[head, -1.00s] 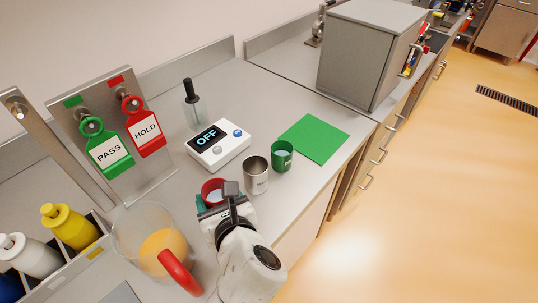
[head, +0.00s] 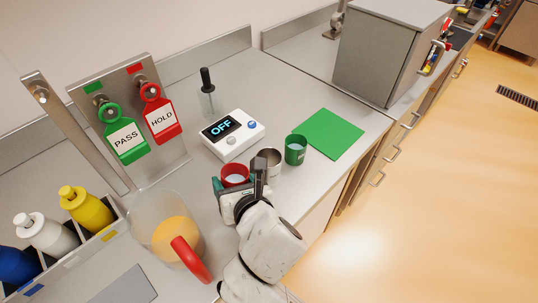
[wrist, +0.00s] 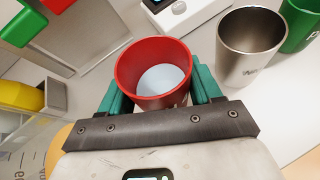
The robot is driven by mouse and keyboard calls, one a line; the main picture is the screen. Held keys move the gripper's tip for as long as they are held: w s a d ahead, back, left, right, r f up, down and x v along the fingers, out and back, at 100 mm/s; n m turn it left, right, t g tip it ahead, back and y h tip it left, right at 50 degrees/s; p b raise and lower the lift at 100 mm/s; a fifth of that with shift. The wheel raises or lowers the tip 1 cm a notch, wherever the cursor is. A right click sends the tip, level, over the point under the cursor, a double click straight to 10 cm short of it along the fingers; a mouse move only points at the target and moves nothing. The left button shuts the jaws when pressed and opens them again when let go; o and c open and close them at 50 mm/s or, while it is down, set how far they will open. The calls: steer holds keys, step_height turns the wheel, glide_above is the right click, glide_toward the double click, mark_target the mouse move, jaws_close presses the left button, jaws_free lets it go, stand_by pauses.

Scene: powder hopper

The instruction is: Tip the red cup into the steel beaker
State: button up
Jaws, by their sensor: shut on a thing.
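The red cup (head: 235,169) is held in my gripper (head: 233,183), which is shut around its sides with teal fingers. In the wrist view the red cup (wrist: 122,66) stands about upright between the fingertips (wrist: 155,92), with a pale, flat-looking content or floor inside. The steel beaker (head: 271,157) stands just right of the cup on the bench, partly hidden by my wrist in the head view. In the wrist view the steel beaker (wrist: 250,48) is open at the top, apart from the cup.
A green cup (head: 296,150) stands right of the beaker, near a green mat (head: 333,134). A white device reading OFF (head: 233,142) is behind. A clear jug with a red handle (head: 189,258) stands at front left. PASS (head: 125,138) and HOLD (head: 161,118) tags hang at left.

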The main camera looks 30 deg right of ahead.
mark_target(242, 179)
steer(key=shift+w+d+r+m+g+y, duration=0.2)
steer(key=shift+d+r+m+g+y, duration=0.15)
steer(key=shift+d+m+y, duration=0.25)
steer(key=r+p, duration=0.1)
steer(key=r, duration=0.1)
steer(key=d+r+p, duration=0.1)
steer(key=shift+w+r+m+y+p, duration=0.15)
steer(key=shift+r+m+y+p, duration=0.15)
steer(key=shift+r+m+p, duration=0.1)
steer(key=shift+w+d+r+m+g+y+p, duration=0.1)
steer(key=shift+d+r+m+g+y+p, duration=0.15)
steer(key=shift+r, duration=0.25)
steer(key=shift+w+d+r+m+g+y+p, duration=0.1)
steer(key=shift+d+r+m+y+p, duration=0.15)
steer(key=shift+d+r+p, duration=0.15)
steer(key=shift+d+f+m+y+b, duration=0.1)
steer(key=shift+f+m+y+b, duration=0.3)
steer(key=shift+m+y+b, duration=0.15)
steer(key=shift+r+m+g+y+p, duration=0.35)
steer(key=shift+r+m+g+y, duration=0.1)
steer(key=shift+y, duration=0.1)
steer(key=shift+f+m+y, duration=0.5)
stand_by(1.0)
steer(key=shift+d+r+m+y, duration=0.1)
steer(key=shift+r+m+y, duration=0.25)
steer(key=shift+m+y, duration=0.15)
stand_by(0.9)
